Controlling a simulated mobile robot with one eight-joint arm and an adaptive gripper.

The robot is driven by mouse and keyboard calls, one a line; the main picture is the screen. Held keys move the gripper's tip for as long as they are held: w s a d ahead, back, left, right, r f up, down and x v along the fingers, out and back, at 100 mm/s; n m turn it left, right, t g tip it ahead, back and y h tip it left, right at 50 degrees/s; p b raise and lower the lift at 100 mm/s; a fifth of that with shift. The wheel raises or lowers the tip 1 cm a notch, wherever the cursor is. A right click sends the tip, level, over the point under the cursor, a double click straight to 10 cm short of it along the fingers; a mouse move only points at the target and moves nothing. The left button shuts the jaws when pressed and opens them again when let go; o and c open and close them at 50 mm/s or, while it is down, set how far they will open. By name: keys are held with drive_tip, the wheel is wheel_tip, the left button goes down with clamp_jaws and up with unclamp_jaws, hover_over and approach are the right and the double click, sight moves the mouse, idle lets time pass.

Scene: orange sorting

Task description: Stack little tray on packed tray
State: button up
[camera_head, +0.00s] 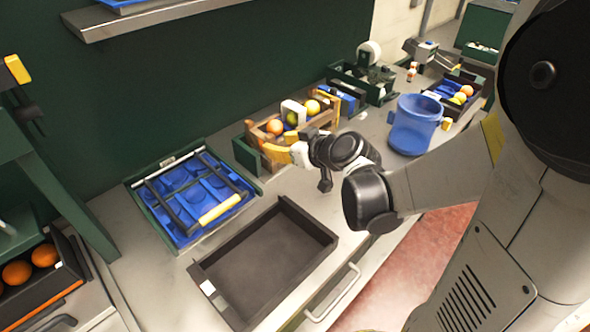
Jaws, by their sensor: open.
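A green tray (137,206) with a blue moulded insert (180,181) lies at the left of the bench. A thin dark frame and a pale yellow bar lie across the insert. An empty dark shallow tray (262,258) sits at the front of the bench. A small wooden crate (262,133) holding several round fruits stands behind my gripper. My gripper (277,146) is open at the crate's near side, with its yellow fingers pointing left; contact cannot be told. The arm hides part of the crate. I cannot tell which tray is the little one.
A blue bucket (414,125) stands right of my gripper. Green bins (372,88) and another fruit box (468,91) stand farther back. A black box of oranges (38,288) is at the lower left. A shelf (150,18) overhangs the back. Bare bench shows around the dark tray.

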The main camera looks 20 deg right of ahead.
drive_tip(key=s+a+r+m+g+h, duration=0.1)
drive_tip(key=s+m+g+h, duration=0.2)
drive_tip(key=s, duration=1.8)
drive_tip(key=shift+a+r+m+g+h, duration=0.35)
drive_tip(key=shift+r+m+g+h, duration=0.05)
drive_tip(key=shift+g, duration=0.7)
